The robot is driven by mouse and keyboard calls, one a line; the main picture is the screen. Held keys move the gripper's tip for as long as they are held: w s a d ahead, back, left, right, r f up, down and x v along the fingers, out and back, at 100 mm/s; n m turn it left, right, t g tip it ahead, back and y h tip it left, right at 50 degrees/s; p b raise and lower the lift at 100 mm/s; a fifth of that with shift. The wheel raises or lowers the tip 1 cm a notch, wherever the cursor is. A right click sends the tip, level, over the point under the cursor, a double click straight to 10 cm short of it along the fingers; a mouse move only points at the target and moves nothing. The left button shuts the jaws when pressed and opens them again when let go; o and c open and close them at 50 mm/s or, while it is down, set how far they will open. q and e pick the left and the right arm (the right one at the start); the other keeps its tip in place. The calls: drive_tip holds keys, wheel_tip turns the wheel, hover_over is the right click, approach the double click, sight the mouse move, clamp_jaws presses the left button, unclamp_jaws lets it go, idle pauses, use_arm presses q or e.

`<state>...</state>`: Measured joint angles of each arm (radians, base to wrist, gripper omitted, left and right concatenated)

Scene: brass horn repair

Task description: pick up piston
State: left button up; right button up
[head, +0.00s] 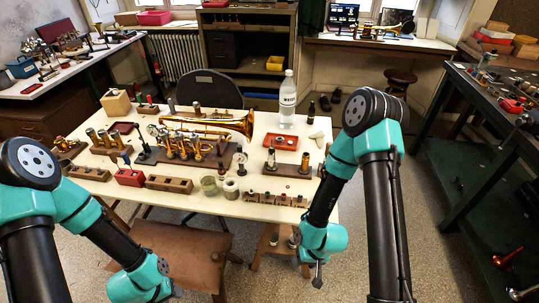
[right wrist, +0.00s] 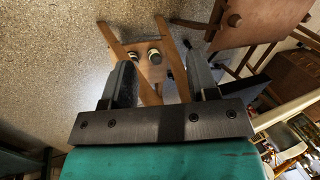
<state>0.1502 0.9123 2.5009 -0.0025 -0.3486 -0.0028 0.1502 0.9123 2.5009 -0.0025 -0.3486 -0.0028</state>
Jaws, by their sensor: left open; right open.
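Several upright metal pieces that look like pistons stand on the white-topped table. A row of them (head: 103,138) is in a wooden block at the left, and another (head: 305,160) stands on a block at the right. I cannot tell which is the task's piston. A brass horn (head: 215,123) lies on a wooden stand mid-table. My right gripper (head: 318,276) hangs low off the table's front right; in the right wrist view its jaws (right wrist: 160,80) are apart and empty. My left gripper (head: 173,291) is low in front of the table, barely visible, open.
A white bottle (head: 288,101), a red tray (head: 281,141) and two small jars (head: 209,185) stand on the table. A brown stool seat (head: 180,250) is in front. A small wooden stool (right wrist: 140,52) with bottle-like items shows below my right gripper. Side benches stand left and right.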

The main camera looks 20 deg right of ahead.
idle(0.4)
drive_tip(key=c, duration=0.3)
